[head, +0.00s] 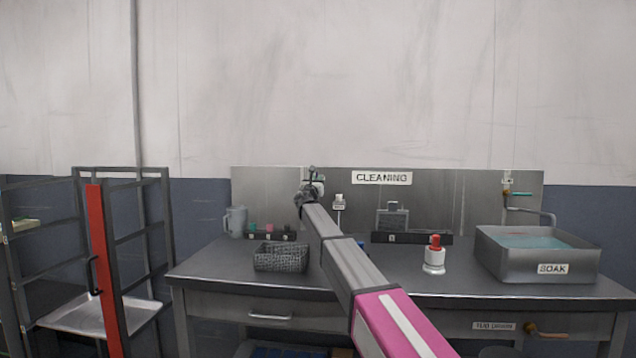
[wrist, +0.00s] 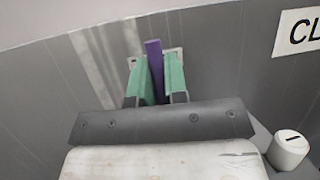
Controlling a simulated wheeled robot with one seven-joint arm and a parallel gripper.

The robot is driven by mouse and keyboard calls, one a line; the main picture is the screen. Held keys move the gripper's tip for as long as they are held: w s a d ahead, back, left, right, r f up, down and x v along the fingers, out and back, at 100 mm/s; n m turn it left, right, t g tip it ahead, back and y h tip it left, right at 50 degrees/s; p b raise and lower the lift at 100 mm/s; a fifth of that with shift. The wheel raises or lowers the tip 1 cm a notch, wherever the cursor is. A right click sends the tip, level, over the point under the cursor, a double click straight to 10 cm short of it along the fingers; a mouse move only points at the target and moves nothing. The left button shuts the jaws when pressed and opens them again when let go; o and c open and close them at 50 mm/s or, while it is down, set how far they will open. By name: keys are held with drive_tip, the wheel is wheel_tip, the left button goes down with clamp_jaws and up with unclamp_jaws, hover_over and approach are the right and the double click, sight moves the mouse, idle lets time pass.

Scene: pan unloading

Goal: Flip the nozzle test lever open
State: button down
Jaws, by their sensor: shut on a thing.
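In the wrist view, a purple lever (wrist: 153,47) stands out from a small light plate (wrist: 178,54) on the metal back panel. The green fingers of my gripper (wrist: 153,75) are shut on it, one on each side. The lever looks nearly upright in this view, tilted slightly. In the head view, my gripper (head: 313,186) is small, at the back panel left of the CLEANING sign. The lever is hidden behind the gripper there. I cannot tell the lever's open or closed position.
Below are a dark wire basket (head: 281,264), a red-topped white bottle (head: 434,262) and a SOAK basin (head: 495,262) on the bench. A grey jug (head: 236,222) stands at the left.

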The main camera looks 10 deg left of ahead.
drive_tip(key=shift+f, duration=0.1)
idle(0.3)
drive_tip(key=c, duration=1.1)
unclamp_jaws()
drive_tip(key=shift+c, duration=0.2)
drive_tip(key=v, duration=1.1)
